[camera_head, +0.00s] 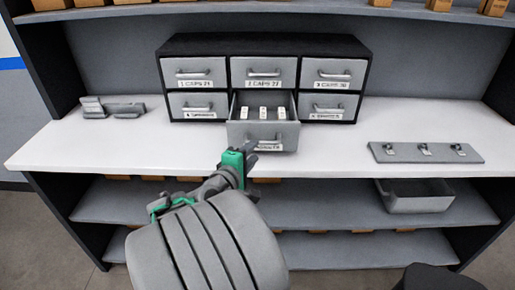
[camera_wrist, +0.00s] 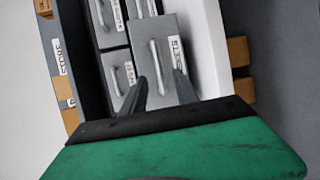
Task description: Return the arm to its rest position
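My gripper (camera_head: 252,147) is just in front of the open lower middle drawer (camera_head: 239,133), close to its front face and handle. In the wrist view, the two dark fingers of my gripper (camera_wrist: 161,80) stand apart, with the grey drawer front (camera_wrist: 171,26) showing between and beyond them. Nothing is held between the fingers. The drawer handle (camera_wrist: 153,54) shows beyond the fingertips; whether a finger touches the drawer I cannot tell. My arm rises from the bottom of the head view toward the cabinet.
The drawer is pulled out from the black cabinet (camera_head: 366,60) and holds several small white pieces (camera_head: 264,112). Its other drawers are shut. A grey plate with small fittings (camera_head: 385,155) lies right on the white worktop (camera_head: 70,142). A grey bin (camera_head: 415,204) sits below; a grey fixture (camera_head: 126,110) stands left.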

